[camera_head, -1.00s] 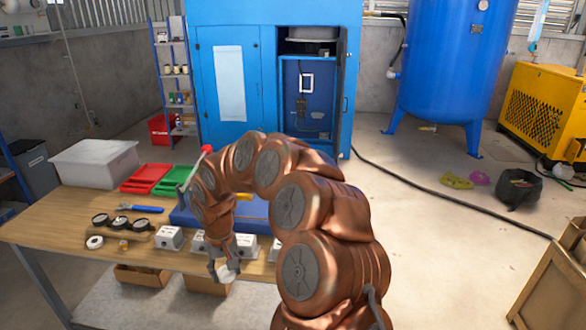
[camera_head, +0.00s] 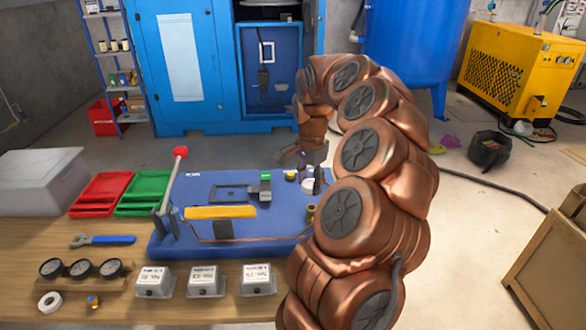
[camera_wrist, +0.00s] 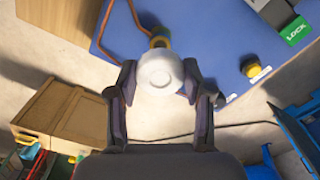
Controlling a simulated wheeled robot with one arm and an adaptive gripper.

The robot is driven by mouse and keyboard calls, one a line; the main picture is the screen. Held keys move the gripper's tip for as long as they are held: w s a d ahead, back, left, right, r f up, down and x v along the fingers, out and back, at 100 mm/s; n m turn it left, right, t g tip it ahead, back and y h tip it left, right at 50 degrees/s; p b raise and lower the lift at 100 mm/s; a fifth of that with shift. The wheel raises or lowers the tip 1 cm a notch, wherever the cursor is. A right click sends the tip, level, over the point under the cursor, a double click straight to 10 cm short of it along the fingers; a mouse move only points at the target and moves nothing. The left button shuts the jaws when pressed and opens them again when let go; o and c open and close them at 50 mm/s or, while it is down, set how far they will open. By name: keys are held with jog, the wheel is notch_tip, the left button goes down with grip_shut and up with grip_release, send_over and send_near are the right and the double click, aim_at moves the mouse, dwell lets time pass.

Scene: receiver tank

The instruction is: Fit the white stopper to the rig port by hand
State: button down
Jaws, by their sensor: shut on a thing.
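The white stopper (camera_wrist: 160,75) is round and shows between both fingertips in the wrist view. In the head view it is a small white shape (camera_head: 308,186) under my gripper (camera_head: 315,167). My gripper (camera_wrist: 160,83) is shut on it and holds it over the right end of the blue rig (camera_head: 280,222). A brass fitting (camera_head: 311,214), probably the rig port, stands at the rig's right side. In the wrist view the brass fitting (camera_wrist: 159,39) shows just beyond the stopper, partly hidden by it. I cannot tell whether they touch.
A yellow button (camera_head: 291,174) and a green LOCK label (camera_head: 265,177) are on the rig, left of my gripper. A red-knobbed lever (camera_head: 172,195) rises at its left end. Three labelled boxes (camera_head: 205,282) and several gauges (camera_head: 81,268) line the table front.

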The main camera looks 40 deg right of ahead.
jog(key=shift+d+m, duration=0.5)
jog(key=shift+d, duration=0.1)
jog(key=shift+f+p, duration=0.45)
jog(key=shift+f, duration=0.95)
notch_tip(320, 180, down, 2)
jog(key=shift+f+b, duration=0.1)
jog(key=shift+b, duration=1.1)
